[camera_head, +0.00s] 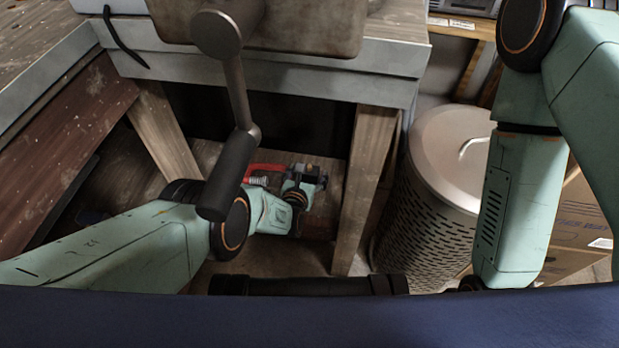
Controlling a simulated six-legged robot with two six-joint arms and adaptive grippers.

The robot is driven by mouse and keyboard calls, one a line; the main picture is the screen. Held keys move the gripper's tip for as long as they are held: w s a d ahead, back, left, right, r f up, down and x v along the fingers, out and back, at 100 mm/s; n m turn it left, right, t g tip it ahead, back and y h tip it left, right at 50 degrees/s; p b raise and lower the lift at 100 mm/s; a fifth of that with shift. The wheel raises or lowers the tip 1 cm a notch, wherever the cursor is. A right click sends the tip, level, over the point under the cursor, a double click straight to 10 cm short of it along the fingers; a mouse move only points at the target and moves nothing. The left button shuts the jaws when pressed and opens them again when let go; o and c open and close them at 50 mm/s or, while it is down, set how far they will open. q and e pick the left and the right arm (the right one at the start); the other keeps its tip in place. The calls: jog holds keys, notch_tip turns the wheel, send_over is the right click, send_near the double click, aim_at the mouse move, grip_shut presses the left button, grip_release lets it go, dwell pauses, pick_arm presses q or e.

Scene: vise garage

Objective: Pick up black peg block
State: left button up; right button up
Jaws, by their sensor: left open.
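I cannot clearly make out the black peg block. My left arm reaches in from the left, under the workbench, to the lower wooden shelf (135,170). My left gripper (312,176) is small and dark at the far end of that arm, low over the shelf. It is open. Small dark parts crowd around its fingertips, and I cannot tell whether any of them is the block. A red tool (264,168) with a silvery coil lies just left of the gripper. My right arm hangs down at the right, and its gripper is out of sight.
The vise handle (237,110) hangs in front of the bench, crossing the view of my left arm. Wooden bench legs (364,185) stand either side of the opening. A perforated metal bin (425,215) and a cardboard box (580,215) stand at the right.

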pick_arm(q)
jog(key=shift+w, duration=0.1)
jog(key=c, duration=1.3)
jog(key=shift+o, duration=0.2)
jog(key=shift+r, duration=0.1)
notch_tip(320, 180, up, 10)
jog(key=p, duration=0.7)
